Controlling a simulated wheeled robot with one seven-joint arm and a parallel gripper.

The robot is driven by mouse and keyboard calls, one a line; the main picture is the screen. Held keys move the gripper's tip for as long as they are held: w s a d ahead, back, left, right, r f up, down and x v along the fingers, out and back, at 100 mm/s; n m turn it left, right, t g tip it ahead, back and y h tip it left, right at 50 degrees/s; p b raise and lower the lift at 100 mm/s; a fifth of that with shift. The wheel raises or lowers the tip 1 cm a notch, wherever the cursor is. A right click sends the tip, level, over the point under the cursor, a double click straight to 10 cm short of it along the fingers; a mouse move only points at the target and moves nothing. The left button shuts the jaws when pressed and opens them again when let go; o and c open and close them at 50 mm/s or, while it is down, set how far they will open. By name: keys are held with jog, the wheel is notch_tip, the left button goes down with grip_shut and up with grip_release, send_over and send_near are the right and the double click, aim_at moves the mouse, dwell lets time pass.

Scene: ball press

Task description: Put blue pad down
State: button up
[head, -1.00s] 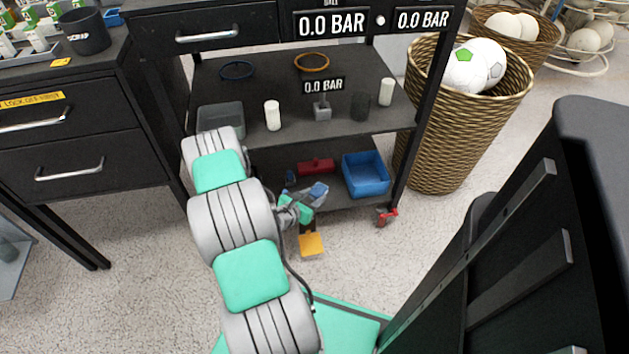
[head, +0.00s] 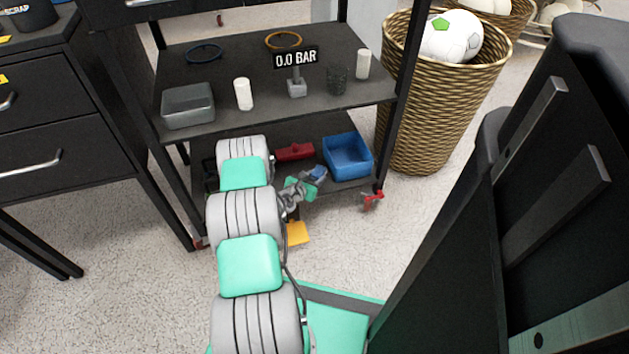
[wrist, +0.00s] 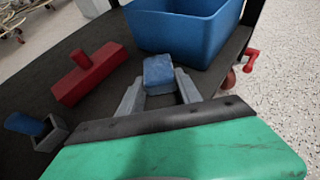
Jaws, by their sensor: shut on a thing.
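The blue pad (wrist: 158,72) is a small blue block between the two grey fingers of my gripper (wrist: 158,84) in the wrist view. My gripper is shut on it. In the head view the pad (head: 318,173) shows small at the end of my arm, over the lower shelf (head: 325,187) of the black cart. The pad is in front of the blue bin (wrist: 185,30). I cannot tell whether its underside touches the shelf.
A red block with a handle (wrist: 90,75) lies left of the pad on the lower shelf. A second blue piece (wrist: 25,123) sits at far left by a grey holder. The middle shelf (head: 215,80) is above, holding rings, cylinders and a grey box. A red caster (head: 372,199) is at the cart's corner.

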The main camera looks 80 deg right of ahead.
jog(key=shift+f, duration=0.1)
jog(key=o, duration=1.3)
jog(key=shift+o, duration=0.2)
